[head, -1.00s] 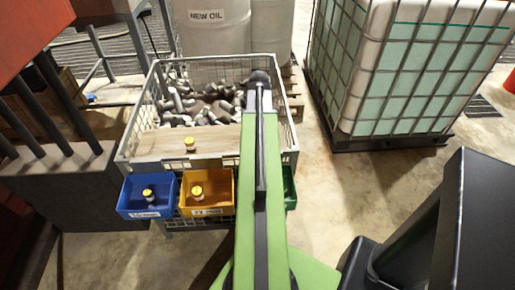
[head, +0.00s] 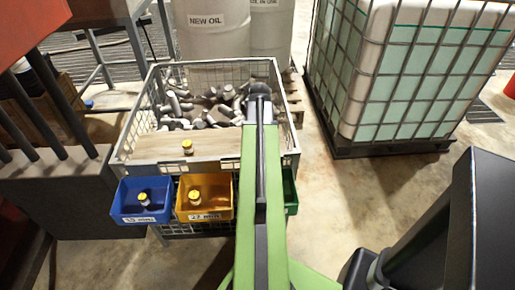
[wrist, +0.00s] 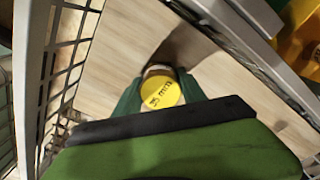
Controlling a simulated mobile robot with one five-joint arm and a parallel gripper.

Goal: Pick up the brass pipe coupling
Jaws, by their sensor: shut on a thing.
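In the wrist view a coupling with a round yellow cap marked "35 mm" (wrist: 161,93) and a pale metal body sits between my green fingers. My gripper (wrist: 160,90) is shut on it above the wooden board; I cannot tell whether it is clear of the board. In the head view my arm hides my gripper and this piece. Another yellow-capped piece (head: 187,147) stands upright on the wooden board (head: 160,140). Two more yellow-capped pieces stand in the blue bin (head: 124,206) and the yellow bin (head: 229,208).
The board lies across the front of a wire cage (head: 147,110) full of grey metal parts (head: 205,108). A green bin (head: 290,195) hangs at the right, partly behind my arm. A caged tank (head: 395,80) stands at right. The floor between is clear.

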